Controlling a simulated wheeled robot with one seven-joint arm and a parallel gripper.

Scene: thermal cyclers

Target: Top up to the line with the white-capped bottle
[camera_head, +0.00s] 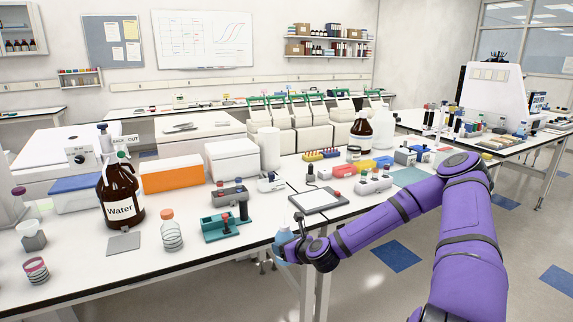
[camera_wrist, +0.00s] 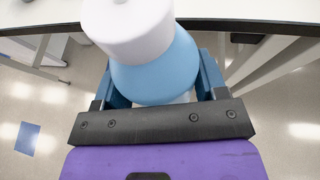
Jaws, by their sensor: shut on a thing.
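The white-capped bottle (camera_wrist: 155,65) has a light-blue body and a broad white cap. My gripper (camera_wrist: 160,88) is shut around its body in the wrist view. In the head view the blue bottle (camera_head: 283,238) is at my gripper (camera_head: 290,250), by the bench's front edge. It appears held off the bench, with floor beneath it in the wrist view. A clear orange-capped bottle (camera_head: 171,232) stands upright on the bench to the left, apart from my gripper. I cannot make out a fill line on it.
A teal rack (camera_head: 222,229) and a grey flat-topped device (camera_head: 318,200) sit near the front edge. A brown Water bottle (camera_head: 121,205), a grey plate (camera_head: 123,243) and a pink-ringed jar (camera_head: 36,270) stand at left. Some bare white bench (camera_head: 185,262) lies along the front.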

